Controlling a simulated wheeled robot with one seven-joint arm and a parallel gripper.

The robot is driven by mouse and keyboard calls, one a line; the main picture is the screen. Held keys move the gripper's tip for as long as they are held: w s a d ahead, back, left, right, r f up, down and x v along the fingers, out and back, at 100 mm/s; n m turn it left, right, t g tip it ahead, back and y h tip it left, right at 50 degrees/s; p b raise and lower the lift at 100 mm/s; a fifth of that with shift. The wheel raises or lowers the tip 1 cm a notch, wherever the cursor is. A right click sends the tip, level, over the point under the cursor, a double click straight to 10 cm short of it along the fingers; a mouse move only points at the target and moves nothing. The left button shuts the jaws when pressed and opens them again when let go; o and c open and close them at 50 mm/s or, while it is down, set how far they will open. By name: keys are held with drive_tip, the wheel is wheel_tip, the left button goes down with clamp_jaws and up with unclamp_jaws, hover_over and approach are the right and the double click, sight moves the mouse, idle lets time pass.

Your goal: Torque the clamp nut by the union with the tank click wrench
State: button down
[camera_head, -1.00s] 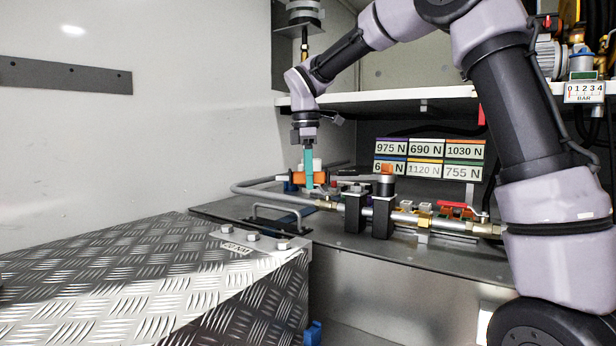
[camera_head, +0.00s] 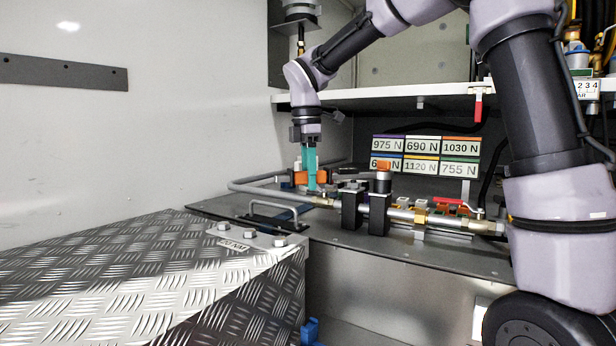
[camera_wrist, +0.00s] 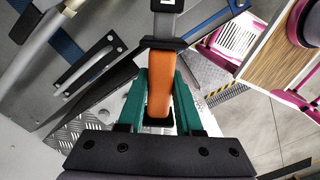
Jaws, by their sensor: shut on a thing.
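My gripper (camera_head: 310,180) points down at the back left of the metal deck, its teal fingers shut on the orange handle of a wrench. In the wrist view my gripper (camera_wrist: 160,115) grips this click wrench (camera_wrist: 160,80), with a black collar and a metal shaft running away at the top. The wrench's orange handle (camera_head: 296,177) shows beside the fingers in the head view; its far end is hard to make out. Black clamp blocks (camera_head: 352,210) hold the metal pipe, with a brass union (camera_head: 420,217) to the right. I cannot tell the clamp nut apart.
A tread-plate box (camera_head: 150,270) with bolts and a "20 NM" label fills the front left. A bent grey pipe (camera_head: 260,188) and a handle bar (camera_head: 275,208) lie near my gripper. A white shelf (camera_head: 400,102) hangs above; number plates (camera_head: 425,155) stand behind.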

drive_tip(key=shift+s+d+n, duration=0.35)
drive_tip(key=shift+s+n, duration=0.15)
drive_tip(key=shift+s, duration=0.3)
drive_tip(key=shift+s+d+n, duration=0.35)
drive_tip(key=shift+s+n, duration=0.15)
drive_tip(key=shift+s, duration=0.25)
drive_tip(key=s+d+n, duration=0.1)
drive_tip(key=s+n, duration=0.1)
drive_tip(key=s, duration=0.1)
drive_tip(key=shift+d, duration=0.4)
drive_tip(key=shift+w, duration=0.1)
drive_tip(key=w+a+m, duration=0.2)
drive_tip(key=w, duration=0.1)
